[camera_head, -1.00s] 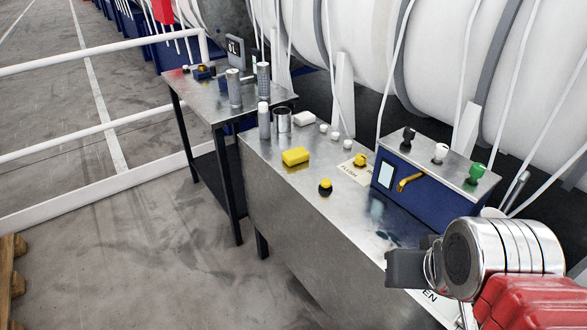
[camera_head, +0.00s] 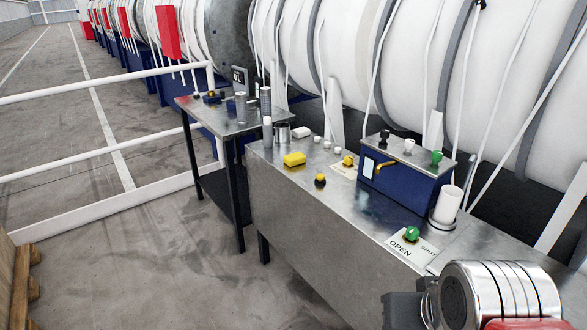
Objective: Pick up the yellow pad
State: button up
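The yellow pad (camera_head: 294,159) is a small rounded block lying flat on the metal bench (camera_head: 262,169), near its left end and front edge. Nothing covers it. My arm shows at the bottom right, well apart from the pad and near the bench's right part. Its dark end part (camera_head: 402,310) is cut off by the lower edge of the picture. The fingers cannot be made out, so whether they are open or shut does not show.
A metal can (camera_head: 283,134) and a grey bottle (camera_head: 267,132) stand behind the pad. A blue control box (camera_head: 400,181) and a green knob (camera_head: 411,234) are farther right. A white railing (camera_head: 108,138) runs at left.

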aim_at(296, 159)
jog(key=u, duration=0.45)
jog(key=i, duration=0.55)
jog(key=u, duration=0.8)
jog(key=i, duration=2.05)
jog(key=z, duration=0.7)
jog(key=i, duration=0.55)
jog(key=z, duration=0.4)
